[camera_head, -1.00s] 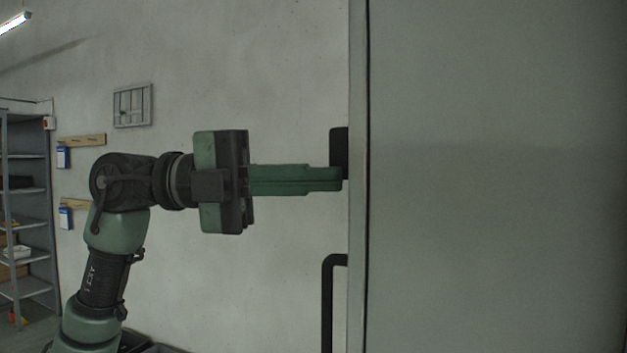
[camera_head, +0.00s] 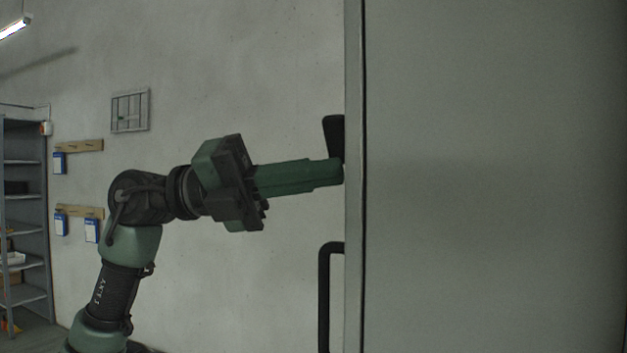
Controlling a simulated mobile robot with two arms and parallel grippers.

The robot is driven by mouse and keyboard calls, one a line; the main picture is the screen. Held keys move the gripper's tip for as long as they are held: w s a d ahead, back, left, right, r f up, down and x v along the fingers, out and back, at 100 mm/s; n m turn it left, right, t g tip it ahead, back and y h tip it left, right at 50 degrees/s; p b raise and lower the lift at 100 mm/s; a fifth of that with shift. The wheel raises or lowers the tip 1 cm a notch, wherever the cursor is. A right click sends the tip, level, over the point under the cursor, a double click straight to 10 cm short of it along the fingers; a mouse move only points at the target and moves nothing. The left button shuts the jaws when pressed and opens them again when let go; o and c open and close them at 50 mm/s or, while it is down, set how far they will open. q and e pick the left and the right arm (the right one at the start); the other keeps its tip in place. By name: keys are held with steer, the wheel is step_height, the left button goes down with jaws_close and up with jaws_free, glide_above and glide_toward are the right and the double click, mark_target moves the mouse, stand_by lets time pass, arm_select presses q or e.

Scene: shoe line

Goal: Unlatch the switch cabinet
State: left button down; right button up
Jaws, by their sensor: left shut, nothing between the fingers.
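The switch cabinet (camera_head: 490,200) is a large grey-green body filling the right side of the view, its near edge upright. A small black latch (camera_head: 334,132) sticks out to the left of that edge and is slightly tilted. Below it is a black vertical bar handle (camera_head: 325,300). My left gripper (camera_head: 335,172) comes in from the left with its green fingers shut and empty. Its tips are at the lower end of the latch, seemingly touching it, and the gripper is rolled a little. The fingertips partly hide the latch's lower end. My right gripper is not in view.
A grey shelf rack (camera_head: 28,240) stands at the far left. Wooden wall boards (camera_head: 79,146) with blue-and-white boxes and a small barred vent (camera_head: 130,110) are on the pale wall behind. The space between wall and arm looks clear.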

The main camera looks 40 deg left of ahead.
arm_select(q)
steer(key=a+f+m+g+h+b, duration=0.1)
steer(key=a+f+m+b, duration=0.1)
steer(key=a+m, duration=0.3)
steer(key=s+a+f+m+g+h+b, duration=0.1)
steer(key=a+f+m+b, duration=0.2)
steer(key=a+m+b, duration=0.1)
steer(key=shift+a+f+m+b, duration=0.35)
steer(key=shift+m+b, duration=0.2)
steer(key=shift+m, duration=0.15)
stand_by(0.6)
stand_by(0.4)
